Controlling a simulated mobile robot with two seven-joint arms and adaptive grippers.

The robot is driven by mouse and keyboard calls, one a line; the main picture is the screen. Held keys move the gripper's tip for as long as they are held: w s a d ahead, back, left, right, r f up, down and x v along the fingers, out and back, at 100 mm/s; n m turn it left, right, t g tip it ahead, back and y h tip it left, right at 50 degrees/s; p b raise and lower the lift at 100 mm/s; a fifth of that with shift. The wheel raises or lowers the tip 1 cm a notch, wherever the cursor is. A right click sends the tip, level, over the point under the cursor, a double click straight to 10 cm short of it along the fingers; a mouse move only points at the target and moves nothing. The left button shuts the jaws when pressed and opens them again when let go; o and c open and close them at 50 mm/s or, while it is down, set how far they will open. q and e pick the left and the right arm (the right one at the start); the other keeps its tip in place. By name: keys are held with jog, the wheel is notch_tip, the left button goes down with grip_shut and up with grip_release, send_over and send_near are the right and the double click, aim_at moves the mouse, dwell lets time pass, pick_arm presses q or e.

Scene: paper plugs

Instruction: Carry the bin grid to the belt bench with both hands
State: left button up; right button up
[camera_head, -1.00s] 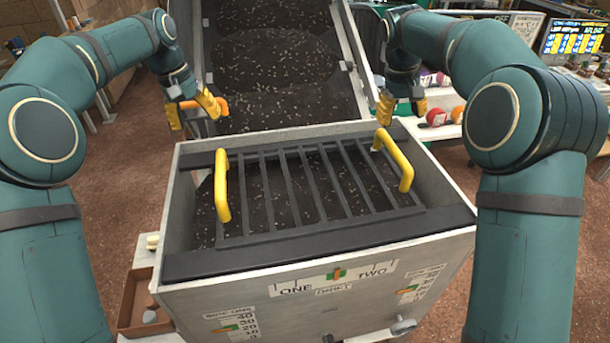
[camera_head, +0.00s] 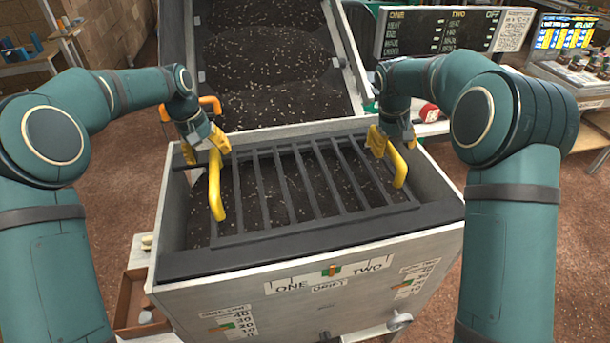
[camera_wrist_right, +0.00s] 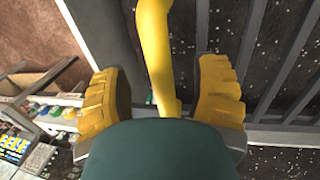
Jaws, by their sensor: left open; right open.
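The bin grid (camera_head: 313,190) is a dark barred frame with a yellow handle at each end. It lies in the top of a grey-walled bin (camera_head: 255,278) over dark speckled material. My left gripper (camera_head: 204,152) is open at the far end of the left yellow handle (camera_head: 216,188). My right gripper (camera_head: 378,143) is open at the far end of the right yellow handle (camera_head: 396,166). In the right wrist view the right handle (camera_wrist_right: 155,50) passes between the spread yellow fingers (camera_wrist_right: 160,98). Whether the left fingers straddle their handle is hard to tell.
A sloping chute or belt of dark material (camera_head: 270,65) rises behind the bin. A display board (camera_head: 440,35) stands at the back right. A brown tray (camera_head: 130,300) sits low at the left. Open floor (camera_head: 110,170) shows on the left.

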pick_arm(q)
jog(key=shift+d+f, duration=0.15)
jog(key=shift+f, duration=0.55)
jog(key=shift+d+f, duration=0.15)
jog(key=shift+f, duration=0.55)
pick_arm(e)
jog(key=shift+d+f, duration=0.15)
jog(key=shift+f, duration=0.55)
jog(key=shift+d+f, duration=0.1)
jog(key=shift+f, duration=0.6)
pick_arm(q)
grip_shut()
pick_arm(e)
grip_shut()
pick_arm(q)
jog(key=shift+w+r, duration=0.1)
pick_arm(e)
jog(key=shift+w+r, duration=0.1)
